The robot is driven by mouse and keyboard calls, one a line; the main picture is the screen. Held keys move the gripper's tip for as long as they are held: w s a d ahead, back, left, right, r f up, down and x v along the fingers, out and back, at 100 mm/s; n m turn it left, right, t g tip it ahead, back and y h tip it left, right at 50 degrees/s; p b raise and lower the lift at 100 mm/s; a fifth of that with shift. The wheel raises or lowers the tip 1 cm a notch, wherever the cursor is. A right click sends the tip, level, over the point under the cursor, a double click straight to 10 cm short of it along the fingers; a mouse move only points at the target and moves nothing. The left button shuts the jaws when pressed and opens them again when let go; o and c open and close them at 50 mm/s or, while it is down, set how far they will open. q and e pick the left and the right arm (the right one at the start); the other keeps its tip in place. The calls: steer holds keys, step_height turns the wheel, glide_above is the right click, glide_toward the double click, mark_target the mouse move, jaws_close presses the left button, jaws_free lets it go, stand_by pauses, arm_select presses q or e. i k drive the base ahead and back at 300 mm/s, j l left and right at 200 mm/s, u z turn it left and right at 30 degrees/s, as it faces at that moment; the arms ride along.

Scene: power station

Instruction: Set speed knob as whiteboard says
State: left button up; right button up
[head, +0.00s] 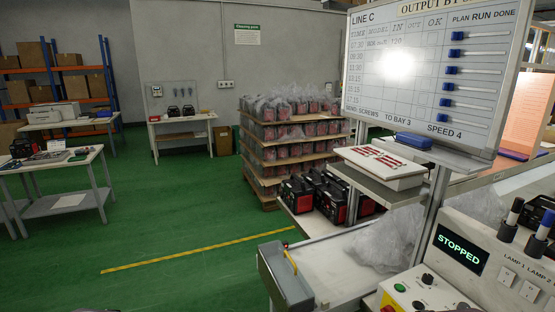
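The whiteboard (420,75) stands at the upper right. It reads "LINE C" at the top and "SPEED 4" at the lower right, and a line of smaller writing ends "TO BAY 3". A control box (405,296) with a yellow side sits at the bottom edge, partly cut off. On its top are a small black knob (427,279), a green button (400,288) and other dark controls too small to read. I cannot tell which knob is for speed or where it points. A display (459,249) beside it reads "STOPPED" in green. Neither gripper is in view.
A white conveyor bed (325,265) with a grey end piece lies left of the control box. Black-and-red units (331,200) stand behind it, beside a clear plastic bag (385,240). Markers (513,212) stand on the display panel. Green floor on the left is open.

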mark_target(428, 279)
steer(key=z, duration=1.65)
